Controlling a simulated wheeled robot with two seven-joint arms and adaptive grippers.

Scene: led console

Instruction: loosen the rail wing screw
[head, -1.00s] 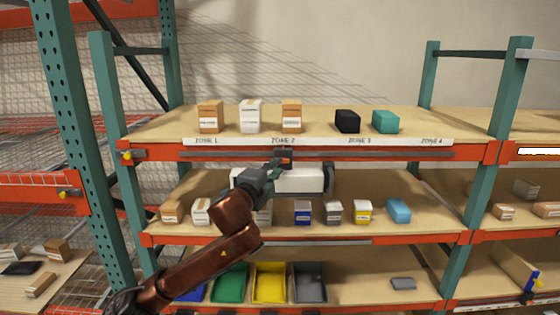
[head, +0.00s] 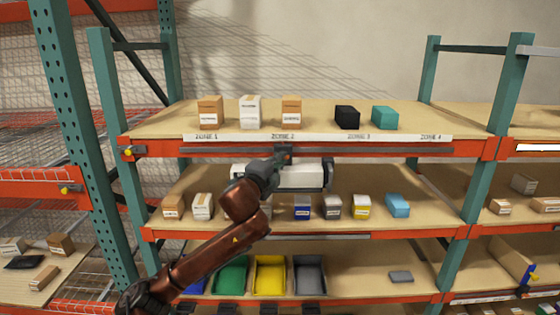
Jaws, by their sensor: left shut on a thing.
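A white box-shaped unit with dark ends (head: 303,177) hangs below the grey rail (head: 400,152) that runs along the front of the top shelf. My left gripper (head: 284,152) reaches up in front of this unit to the rail. It is shut on a small part at the rail, apparently the wing screw. The fingers hide that part, so its shape and turn cannot be made out. My left wrist covers the left part of the unit. My right gripper is not in view.
Boxes stand on the top shelf (head: 220,140) above the rail, and more boxes on the middle shelf (head: 430,212). Coloured bins, including a yellow one (head: 270,262), sit lower. The rail's right part is clear.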

